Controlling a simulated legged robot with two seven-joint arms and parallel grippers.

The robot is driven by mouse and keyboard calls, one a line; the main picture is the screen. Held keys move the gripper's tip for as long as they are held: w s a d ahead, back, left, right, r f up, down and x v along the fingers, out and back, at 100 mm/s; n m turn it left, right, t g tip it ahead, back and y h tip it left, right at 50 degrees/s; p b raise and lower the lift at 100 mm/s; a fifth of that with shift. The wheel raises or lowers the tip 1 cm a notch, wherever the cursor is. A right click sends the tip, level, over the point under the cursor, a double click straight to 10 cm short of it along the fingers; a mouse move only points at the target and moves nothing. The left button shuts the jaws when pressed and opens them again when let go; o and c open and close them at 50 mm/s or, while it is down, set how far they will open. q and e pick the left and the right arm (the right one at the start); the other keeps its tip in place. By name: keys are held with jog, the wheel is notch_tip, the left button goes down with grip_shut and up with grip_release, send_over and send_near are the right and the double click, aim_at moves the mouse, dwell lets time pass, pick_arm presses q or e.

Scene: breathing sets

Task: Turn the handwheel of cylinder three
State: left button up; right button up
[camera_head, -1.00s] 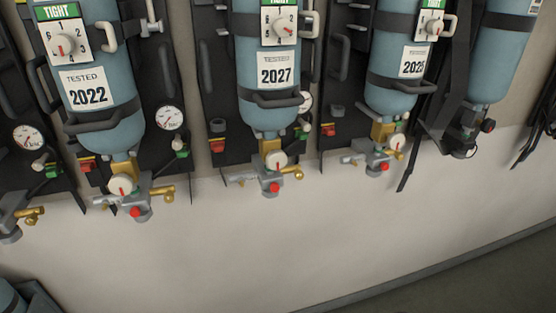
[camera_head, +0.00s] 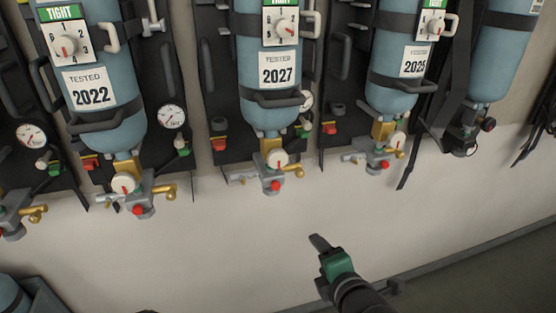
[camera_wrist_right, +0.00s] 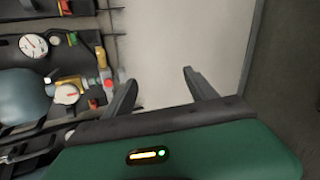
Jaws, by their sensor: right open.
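Several blue cylinders hang upside down on the wall in the head view, with labels 2022 (camera_head: 86,88), 2027 (camera_head: 278,70) and 2025 (camera_head: 415,62). I cannot tell which one is cylinder three. Each of these three has a cream handwheel with a red mark at its lower valve: the left one (camera_head: 123,183), the middle one (camera_head: 277,159) and the right one (camera_head: 397,140). My right gripper (camera_head: 318,261) is low in the head view, below and right of the middle valve, apart from it. In the wrist view its fingers (camera_wrist_right: 160,77) are open and empty. My left gripper is out of view.
Pressure gauges (camera_head: 172,116), brass fittings and red knobs (camera_head: 275,186) crowd the valves. In the wrist view, a cylinder with its handwheel (camera_wrist_right: 67,94) and a gauge (camera_wrist_right: 33,45) lie to the left. The pale wall (camera_head: 240,250) below the cylinders is bare.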

jog(key=a+r+n+t+y, duration=0.1)
jog(key=a+r+n+t, duration=0.2)
jog(key=r+n, duration=0.55)
jog(key=n+t+y, duration=0.1)
jog(key=n+t, duration=0.1)
jog(key=n, duration=0.3)
send_near(279, 161)
jog(key=p+x, duration=0.2)
jog(key=x, duration=0.9)
jog(key=c, duration=1.4)
